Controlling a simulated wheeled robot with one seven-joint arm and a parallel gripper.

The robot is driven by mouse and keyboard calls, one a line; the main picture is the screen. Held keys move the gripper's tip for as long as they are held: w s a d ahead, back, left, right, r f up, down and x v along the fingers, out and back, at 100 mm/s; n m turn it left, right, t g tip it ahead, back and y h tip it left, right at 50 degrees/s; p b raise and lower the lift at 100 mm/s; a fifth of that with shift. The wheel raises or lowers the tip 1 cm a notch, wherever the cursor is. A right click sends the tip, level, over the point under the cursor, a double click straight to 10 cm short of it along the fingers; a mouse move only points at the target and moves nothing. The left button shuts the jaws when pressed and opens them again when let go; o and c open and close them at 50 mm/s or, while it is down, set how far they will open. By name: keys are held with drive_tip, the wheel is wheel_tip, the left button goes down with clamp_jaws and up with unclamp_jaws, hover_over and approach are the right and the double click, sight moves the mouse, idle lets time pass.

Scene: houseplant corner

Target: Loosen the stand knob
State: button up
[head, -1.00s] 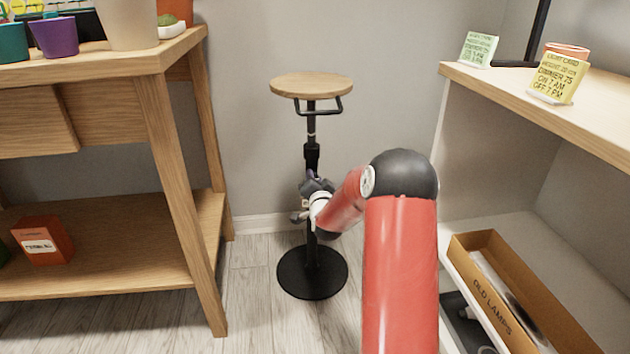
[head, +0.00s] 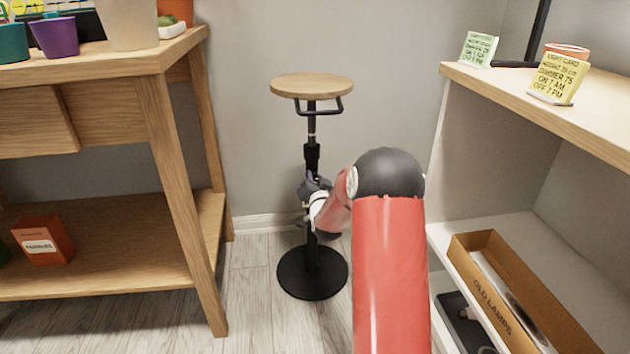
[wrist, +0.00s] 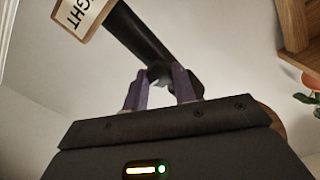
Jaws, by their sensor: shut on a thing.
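The plant stand (head: 313,165) is a black post with a round wooden top (head: 312,86) and a round black base (head: 312,273). It stands upright on the floor near the wall. My gripper (head: 309,188) is at the middle of the post, reaching in from the right. In the wrist view its two purple fingers (wrist: 160,88) are shut on the dark stand knob (wrist: 158,72) beside the black post (wrist: 145,33). The fingers hide most of the knob. In the head view the knob is hidden by my gripper.
A wooden plant table (head: 170,200) stands at left, with a red box (head: 43,240) on its lower shelf. A white shelf unit (head: 455,160) at right holds a long cardboard box (head: 497,303). A tag (wrist: 82,14) shows by the post. Floor between the furniture is clear.

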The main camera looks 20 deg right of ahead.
drive_tip(key=o, duration=1)
drive_tip(key=v, duration=0.7)
drive_tip(key=shift+s+a, duration=0.15)
drive_tip(key=shift+s, duration=0.25)
